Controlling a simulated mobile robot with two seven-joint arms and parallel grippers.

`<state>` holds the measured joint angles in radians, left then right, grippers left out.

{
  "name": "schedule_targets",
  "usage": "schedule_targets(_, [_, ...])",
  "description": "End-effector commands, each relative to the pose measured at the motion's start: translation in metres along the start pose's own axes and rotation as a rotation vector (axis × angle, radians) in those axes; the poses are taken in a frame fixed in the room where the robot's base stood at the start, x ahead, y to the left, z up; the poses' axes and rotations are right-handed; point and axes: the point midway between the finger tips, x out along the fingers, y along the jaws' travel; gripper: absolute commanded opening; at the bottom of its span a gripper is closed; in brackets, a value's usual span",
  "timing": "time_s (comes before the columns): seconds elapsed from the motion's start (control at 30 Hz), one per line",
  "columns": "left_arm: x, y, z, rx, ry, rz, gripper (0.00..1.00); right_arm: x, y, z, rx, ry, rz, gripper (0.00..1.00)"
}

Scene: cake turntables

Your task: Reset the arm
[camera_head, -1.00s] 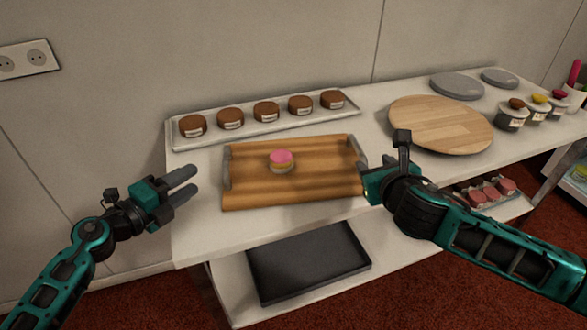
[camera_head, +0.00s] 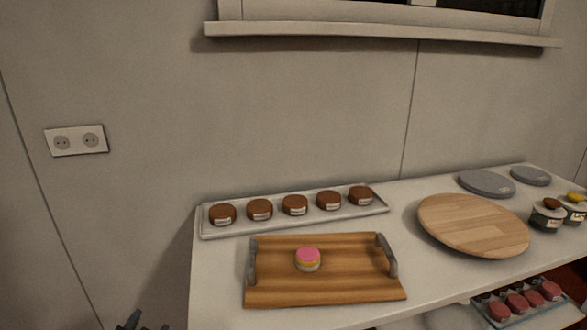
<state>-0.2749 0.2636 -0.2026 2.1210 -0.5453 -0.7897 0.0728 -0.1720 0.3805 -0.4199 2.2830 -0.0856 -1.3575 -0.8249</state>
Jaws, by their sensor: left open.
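Only the tips of my left gripper (camera_head: 142,323) show at the bottom edge of the head view, left of the white table (camera_head: 235,282). It is open, empty and apart from everything; the rest of the arm is below the picture. My right gripper and arm are out of the picture. On the table, a small pink-topped cake (camera_head: 308,258) sits on a wooden tray with grey handles (camera_head: 330,290).
A long pale tray (camera_head: 290,222) with several brown cakes lies behind the wooden tray. A round wooden board (camera_head: 472,226) and grey discs (camera_head: 487,183) are at the right, near jars (camera_head: 546,215). Pink cakes (camera_head: 517,304) sit lower right. A wall with a socket (camera_head: 77,140) is behind.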

Motion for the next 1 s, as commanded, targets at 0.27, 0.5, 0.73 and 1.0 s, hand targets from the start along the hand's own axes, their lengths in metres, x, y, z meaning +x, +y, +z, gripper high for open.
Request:
schedule_targets(0.27, [-0.080,0.047,0.069,-0.245,-0.431,0.262,0.47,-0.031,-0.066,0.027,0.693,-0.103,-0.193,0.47])
schedule_targets(0.5, [-0.140,0.075,0.090,-0.324,-0.642,0.447,0.47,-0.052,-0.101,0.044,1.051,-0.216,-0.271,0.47])
schedule_targets(0.73, [-0.162,0.090,0.095,-0.354,-0.695,0.541,0.47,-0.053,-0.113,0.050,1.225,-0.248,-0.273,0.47])
schedule_targets(1.0, [-0.133,0.104,0.092,-0.382,-0.554,0.516,0.47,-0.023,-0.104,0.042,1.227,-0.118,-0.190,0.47])
